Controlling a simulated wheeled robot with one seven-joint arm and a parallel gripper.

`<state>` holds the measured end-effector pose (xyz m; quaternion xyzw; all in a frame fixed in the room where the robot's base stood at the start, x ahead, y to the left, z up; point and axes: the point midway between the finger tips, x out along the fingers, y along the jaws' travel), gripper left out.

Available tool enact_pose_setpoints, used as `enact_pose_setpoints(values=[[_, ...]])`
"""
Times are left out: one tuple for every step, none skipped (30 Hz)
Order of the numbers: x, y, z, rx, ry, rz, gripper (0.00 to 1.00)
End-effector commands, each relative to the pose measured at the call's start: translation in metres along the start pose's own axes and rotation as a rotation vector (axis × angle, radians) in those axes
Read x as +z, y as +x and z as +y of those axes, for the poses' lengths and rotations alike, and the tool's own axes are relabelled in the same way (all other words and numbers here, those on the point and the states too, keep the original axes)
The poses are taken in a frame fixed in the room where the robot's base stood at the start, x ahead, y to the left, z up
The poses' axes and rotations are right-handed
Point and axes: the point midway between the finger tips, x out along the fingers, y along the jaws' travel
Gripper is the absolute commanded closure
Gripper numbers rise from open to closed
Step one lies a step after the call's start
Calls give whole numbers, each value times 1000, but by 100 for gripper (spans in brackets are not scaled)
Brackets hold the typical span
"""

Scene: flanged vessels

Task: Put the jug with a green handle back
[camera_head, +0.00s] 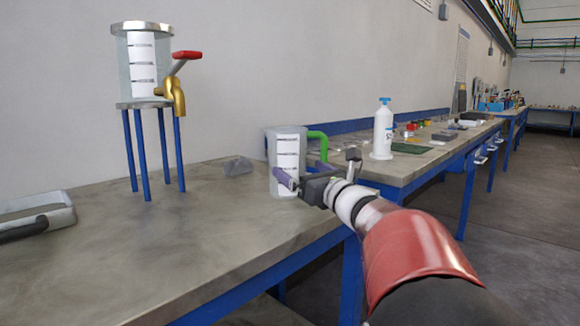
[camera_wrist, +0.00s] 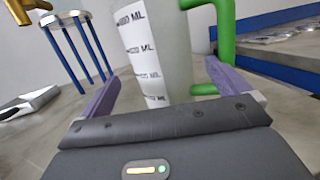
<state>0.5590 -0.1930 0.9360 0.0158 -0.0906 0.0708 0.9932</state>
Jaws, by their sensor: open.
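The jug (camera_head: 287,150) stands upright on the grey workbench. It is translucent with a white scale strip and a green handle (camera_head: 318,139) on its right side. In the wrist view the jug (camera_wrist: 178,40) rises just beyond my gripper, with its green handle (camera_wrist: 226,30) at the upper right. My gripper (camera_head: 312,180) is at the jug's front, low on its body. Its two purple fingers (camera_wrist: 160,85) are apart, one toward each side of the jug. I cannot tell whether they touch it.
A vessel (camera_head: 142,75) with a brass tap (camera_head: 178,95) and red lever stands on a blue-legged stand (camera_head: 150,103) to the left. A grey tray (camera_head: 38,215) lies at the bench's left. A white pump bottle (camera_head: 383,130) stands on the bench behind. The bench middle (camera_head: 190,220) is clear.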

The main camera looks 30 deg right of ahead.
Motion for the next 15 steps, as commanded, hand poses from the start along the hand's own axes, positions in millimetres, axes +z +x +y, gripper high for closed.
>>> enact_pose_setpoints(values=[[-1, -11, 0, -1, 0, -1, 0], [-1, -17, 1, 0, 1, -2, 0], [0, -23, 0, -1, 0, -1, 0], [-1, -28, 0, -1, 0, 0, 0], [0, -31, 0, -1, -1, 0, 0], [0, -36, 0, 0, -1, -1, 0], [0, -38, 0, 0, 0, -1, 0], [0, -41, 0, 0, 0, 0, 0], [0, -43, 0, 0, 1, 0, 0], [0, -44, 0, 0, 1, 0, 0], [0, -45, 0, 0, 1, 0, 0], [0, -46, 0, 0, 1, 0, 0], [0, -46, 0, 0, 1, 0, 0], [0, -46, 0, 0, 1, 0, 0], [0, -46, 0, 1, 1, 0, 0]])
